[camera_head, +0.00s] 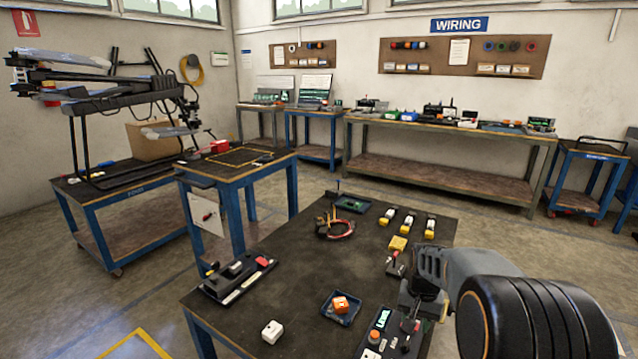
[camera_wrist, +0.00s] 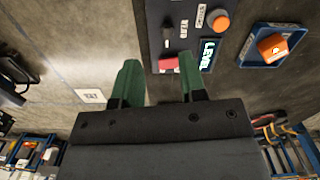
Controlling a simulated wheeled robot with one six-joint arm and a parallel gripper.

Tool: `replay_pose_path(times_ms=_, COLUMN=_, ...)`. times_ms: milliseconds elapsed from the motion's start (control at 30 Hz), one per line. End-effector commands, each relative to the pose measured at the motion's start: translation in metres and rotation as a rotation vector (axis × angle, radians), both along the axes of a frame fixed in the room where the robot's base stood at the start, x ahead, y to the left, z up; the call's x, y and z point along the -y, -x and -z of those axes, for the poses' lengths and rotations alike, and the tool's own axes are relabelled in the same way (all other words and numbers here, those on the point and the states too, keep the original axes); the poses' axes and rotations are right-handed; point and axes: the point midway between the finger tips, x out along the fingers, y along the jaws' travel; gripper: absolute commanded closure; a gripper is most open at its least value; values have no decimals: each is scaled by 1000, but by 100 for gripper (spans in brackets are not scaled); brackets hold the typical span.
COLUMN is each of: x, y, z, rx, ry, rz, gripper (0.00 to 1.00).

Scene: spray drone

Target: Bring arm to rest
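My gripper (camera_wrist: 158,75) shows in the wrist view with two green fingers apart and nothing between them. In the head view my gripper (camera_head: 420,300) hangs at the right side of the dark worktable (camera_head: 300,285), low over its front right part, and the arm partly hides it. A control panel (camera_head: 380,330) with a lit display and an orange knob is beside it. In the wrist view the panel (camera_wrist: 185,25) lies just beyond the fingertips, with a red part near the right finger. Whether the fingers touch anything cannot be told.
A blue tray (camera_head: 328,308) with an orange block (camera_head: 340,304) is left of the panel. A white block (camera_head: 272,332) and a dark fixture (camera_head: 237,278) lie further left. Yellow and white pieces (camera_head: 430,228) and a cable bundle (camera_head: 335,228) sit farther back. A drone (camera_head: 110,85) stands at left.

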Motion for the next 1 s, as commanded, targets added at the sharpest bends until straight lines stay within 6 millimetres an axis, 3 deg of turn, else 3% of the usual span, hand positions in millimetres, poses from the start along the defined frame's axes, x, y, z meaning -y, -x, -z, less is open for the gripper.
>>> replay_pose_path(times_ms=33, x=-10, y=16, z=-24, rx=17, ry=2, rz=-51, gripper=62)
replay_pose_path(times_ms=200, x=-40, y=69, z=-82, rx=85, ry=15, rz=-219, gripper=62)
replay_pose_path(times_ms=400, x=-69, y=124, z=-141, rx=187, ry=39, rz=-362, gripper=62)
replay_pose_path(times_ms=500, x=-78, y=141, z=-163, rx=235, ry=48, rz=-398, gripper=62)
replay_pose_path(times_ms=733, x=-90, y=155, z=-204, rx=330, ry=64, rz=-439, gripper=62)
replay_pose_path(times_ms=1000, x=-92, y=154, z=-208, rx=341, ry=64, rz=-447, gripper=62)
